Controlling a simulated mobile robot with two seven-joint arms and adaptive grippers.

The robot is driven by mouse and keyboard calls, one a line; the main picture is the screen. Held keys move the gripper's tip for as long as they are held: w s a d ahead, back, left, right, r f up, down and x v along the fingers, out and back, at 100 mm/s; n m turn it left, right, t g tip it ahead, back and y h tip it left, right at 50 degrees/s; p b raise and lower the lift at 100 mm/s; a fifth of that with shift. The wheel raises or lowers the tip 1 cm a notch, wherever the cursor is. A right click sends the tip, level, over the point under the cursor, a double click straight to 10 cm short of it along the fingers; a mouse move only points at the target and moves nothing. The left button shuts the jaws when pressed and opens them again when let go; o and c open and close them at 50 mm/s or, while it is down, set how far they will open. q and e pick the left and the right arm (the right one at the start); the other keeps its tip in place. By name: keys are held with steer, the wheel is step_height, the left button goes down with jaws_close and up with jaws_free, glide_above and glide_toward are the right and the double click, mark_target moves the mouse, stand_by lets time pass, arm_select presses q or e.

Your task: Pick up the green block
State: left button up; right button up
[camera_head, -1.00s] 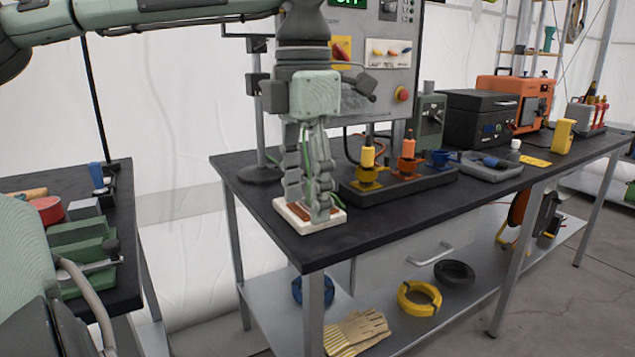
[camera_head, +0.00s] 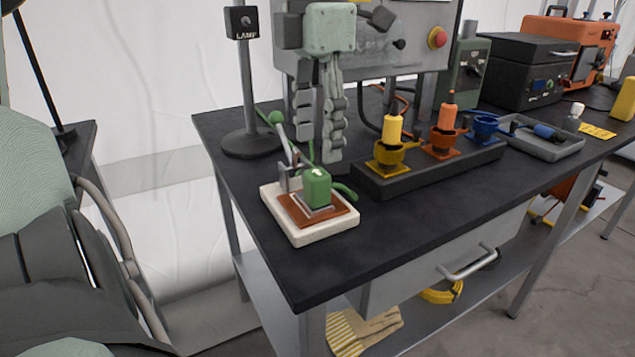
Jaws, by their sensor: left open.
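The green block (camera_head: 317,188) sits in a metal seat on a reddish-brown plate on a white base (camera_head: 322,236), near the left end of the dark workbench. A lever with a green knob (camera_head: 276,117) rises beside it, and a green lead runs by its right side. My left gripper (camera_head: 318,150) points down, open and empty. In the picture its fingers are just above and behind the block, apart from it; the exact depth gap is hard to tell. My right gripper is not in view.
A dark holder (camera_head: 430,172) with yellow, orange and blue sockets stands to the right. A lamp stand (camera_head: 247,142) is to the left, and a grey control panel (camera_head: 375,60) is behind. The bench top in front of the holder is clear.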

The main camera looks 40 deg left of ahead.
mark_target(317, 172)
arm_select(q)
step_height(317, 172, down, 6)
steer(key=shift+a+f+p, duration=0.1)
steer(key=shift+f+p, duration=0.05)
steer(key=shift+p, duration=0.15)
steer(key=shift+f, duration=0.1)
jaws_close()
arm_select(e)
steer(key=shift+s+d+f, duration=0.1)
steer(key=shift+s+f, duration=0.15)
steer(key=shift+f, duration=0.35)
